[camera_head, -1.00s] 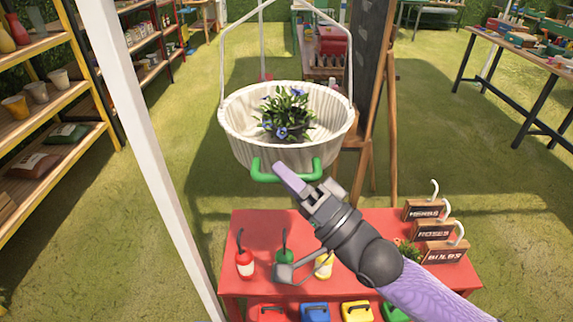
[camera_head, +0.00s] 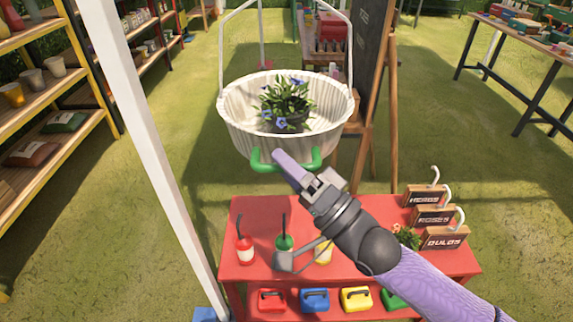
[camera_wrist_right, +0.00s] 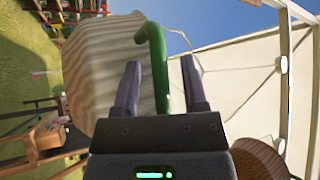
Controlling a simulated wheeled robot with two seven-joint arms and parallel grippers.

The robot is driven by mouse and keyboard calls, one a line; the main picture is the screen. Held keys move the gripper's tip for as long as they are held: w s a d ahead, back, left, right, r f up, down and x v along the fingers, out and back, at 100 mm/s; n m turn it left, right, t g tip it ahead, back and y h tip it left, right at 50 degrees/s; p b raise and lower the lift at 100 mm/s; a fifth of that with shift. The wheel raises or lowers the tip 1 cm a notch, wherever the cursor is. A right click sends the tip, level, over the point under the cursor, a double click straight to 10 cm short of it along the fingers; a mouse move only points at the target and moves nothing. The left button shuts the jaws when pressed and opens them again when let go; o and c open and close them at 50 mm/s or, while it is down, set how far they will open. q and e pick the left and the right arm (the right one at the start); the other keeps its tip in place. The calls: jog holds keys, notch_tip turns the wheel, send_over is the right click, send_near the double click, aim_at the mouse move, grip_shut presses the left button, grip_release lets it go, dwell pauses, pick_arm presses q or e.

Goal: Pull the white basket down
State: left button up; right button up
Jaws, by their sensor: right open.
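The white basket (camera_head: 240,132) hangs by its white wire frame above the red table, with a plant with blue flowers (camera_head: 284,104) inside it. A green handle (camera_head: 262,166) sticks out at the basket's front. My right gripper (camera_head: 280,158) is at this handle in the head view, its fingers pointing up and left. In the right wrist view, the green handle (camera_wrist_right: 158,70) passes between the open fingers of my right gripper (camera_wrist_right: 160,80), and the ribbed basket wall (camera_wrist_right: 105,65) is just beyond. I cannot tell whether a finger touches the handle. My left gripper is not in view.
A red table (camera_head: 237,208) below bears spray bottles (camera_head: 245,250) and wooden signs (camera_head: 445,238), with coloured boxes (camera_head: 315,300) on its lower shelf. A white post (camera_head: 150,150) stands at the left. A chalkboard (camera_head: 375,60) stands behind right.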

jog(key=v, duration=1)
jog(key=w+d+f+h, duration=0.1)
jog(key=d+f+h, duration=0.25)
jog(key=f, duration=0.45)
jog(key=w+d+f+h, duration=0.15)
jog(key=f+h, duration=0.25)
jog(key=f, duration=0.4)
jog(key=d+f+h, duration=0.3)
jog(key=f+h, duration=0.1)
jog(key=f, duration=0.4)
jog(key=s+d+f+n+g+h, duration=0.25)
jog(key=s+f, duration=0.25)
jog(key=f, duration=0.3)
jog(key=s+f+n+g+h, duration=0.1)
jog(key=s+f+g, duration=0.4)
jog(key=s, duration=1)
jog(key=s+f+n+g+h, duration=0.2)
jog(key=s+f+g, duration=0.4)
jog(key=s+f, duration=0.4)
jog(key=s, duration=0.4)
jog(key=shift+s+h, duration=0.35)
jog(key=shift+h, duration=0.05)
